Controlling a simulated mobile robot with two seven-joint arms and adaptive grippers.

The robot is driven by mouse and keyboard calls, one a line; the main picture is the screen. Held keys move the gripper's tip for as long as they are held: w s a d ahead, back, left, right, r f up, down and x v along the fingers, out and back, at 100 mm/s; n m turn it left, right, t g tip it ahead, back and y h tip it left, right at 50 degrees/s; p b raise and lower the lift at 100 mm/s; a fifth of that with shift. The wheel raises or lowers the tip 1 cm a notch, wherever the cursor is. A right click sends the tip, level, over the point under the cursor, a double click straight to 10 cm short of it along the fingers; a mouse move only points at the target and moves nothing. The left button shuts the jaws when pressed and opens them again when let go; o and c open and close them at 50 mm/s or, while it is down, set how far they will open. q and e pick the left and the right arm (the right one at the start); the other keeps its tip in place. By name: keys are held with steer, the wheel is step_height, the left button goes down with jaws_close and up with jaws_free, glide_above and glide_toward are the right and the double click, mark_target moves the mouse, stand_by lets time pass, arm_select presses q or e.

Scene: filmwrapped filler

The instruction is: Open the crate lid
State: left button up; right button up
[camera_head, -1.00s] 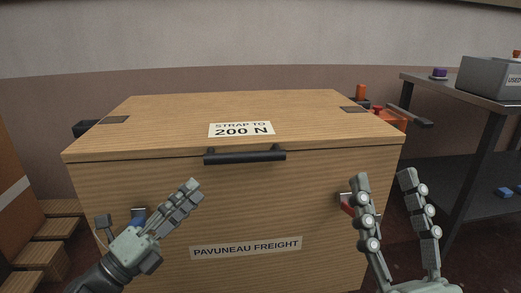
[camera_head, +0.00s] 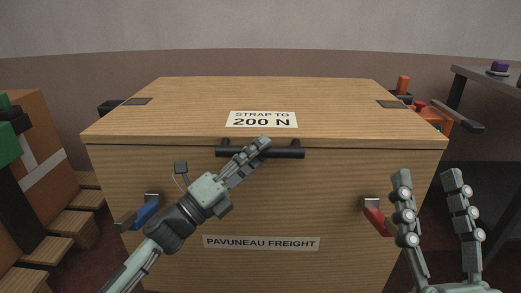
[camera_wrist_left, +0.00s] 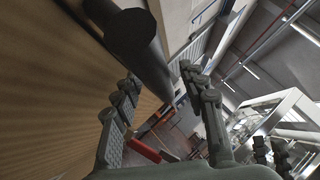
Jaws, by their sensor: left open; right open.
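The wooden crate (camera_head: 262,195) stands in front of me with its lid (camera_head: 200,95) lying flat and closed. A black bar handle (camera_head: 285,152) runs along the front just under the lid's edge. My left gripper (camera_head: 258,146) is open, its fingertips overlapping the handle in the head view. In the left wrist view the handle (camera_wrist_left: 150,62) shows between the two spread fingers (camera_wrist_left: 160,75); contact cannot be told. A blue latch (camera_head: 146,212) and a red latch (camera_head: 376,220) hang on the crate's front. My right gripper (camera_head: 426,177) is open and empty, near the red latch.
An orange-red object (camera_head: 433,115) is behind the crate's right corner. Cardboard boxes (camera_head: 47,150) and wooden pallets (camera_head: 60,235) crowd the left. The space above the lid is clear.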

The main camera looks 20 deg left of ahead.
arm_select(q)
steer(key=shift+w+d+r, duration=0.1)
steer(key=shift+w+d, duration=0.05)
steer(key=shift+w, duration=0.1)
jaws_close()
stand_by(0.3)
